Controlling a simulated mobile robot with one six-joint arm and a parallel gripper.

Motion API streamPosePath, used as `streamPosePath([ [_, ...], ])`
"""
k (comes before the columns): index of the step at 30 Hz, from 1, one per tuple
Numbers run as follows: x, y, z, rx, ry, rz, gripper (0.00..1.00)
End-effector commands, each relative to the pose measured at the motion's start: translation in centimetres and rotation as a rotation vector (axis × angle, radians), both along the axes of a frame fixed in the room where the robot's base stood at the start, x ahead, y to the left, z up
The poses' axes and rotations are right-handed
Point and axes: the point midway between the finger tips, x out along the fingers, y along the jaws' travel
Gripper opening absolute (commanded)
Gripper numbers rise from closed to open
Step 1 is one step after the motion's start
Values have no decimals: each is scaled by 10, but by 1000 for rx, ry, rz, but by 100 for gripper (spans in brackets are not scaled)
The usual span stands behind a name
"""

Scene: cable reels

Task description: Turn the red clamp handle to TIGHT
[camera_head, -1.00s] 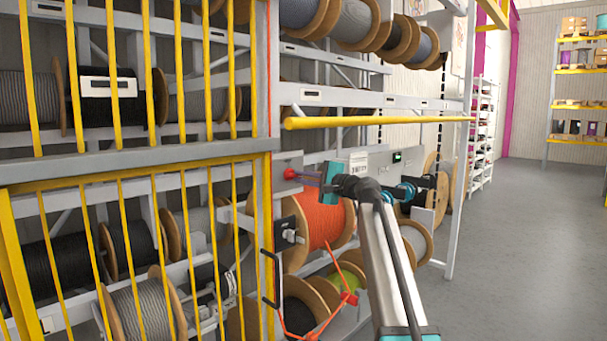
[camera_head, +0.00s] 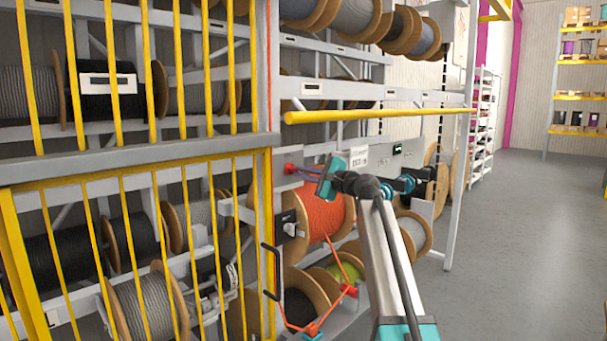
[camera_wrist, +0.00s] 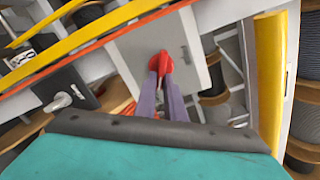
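The red clamp handle (camera_head: 290,168) sits on a grey plate at the rack post, left of my gripper (camera_head: 307,171) in the head view. In the wrist view the handle (camera_wrist: 163,63) stands in front of a light grey box plate (camera_wrist: 140,50). My gripper's two purple fingers (camera_wrist: 161,78) are close together, with the red handle between their tips. They look shut on it. The gripper body is tilted in the head view. No TIGHT marking can be read, and the fingers hide part of the handle.
An orange cable reel (camera_head: 322,215) is just below my gripper. A yellow horizontal bar (camera_head: 380,115) runs above it. A yellow barred gate (camera_head: 130,240) is on the left. Open floor (camera_head: 520,240) lies to the right.

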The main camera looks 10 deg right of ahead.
Motion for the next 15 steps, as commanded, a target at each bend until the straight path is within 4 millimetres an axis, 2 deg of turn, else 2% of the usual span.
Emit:
streamPosePath([
  [1, 1, -2, 2, 4, -1, -4, 16],
  [3, 1, -1, 1, 3, -1, -3, 28],
  [15, -2, -2, 0, 1, -1, -1, 28],
])
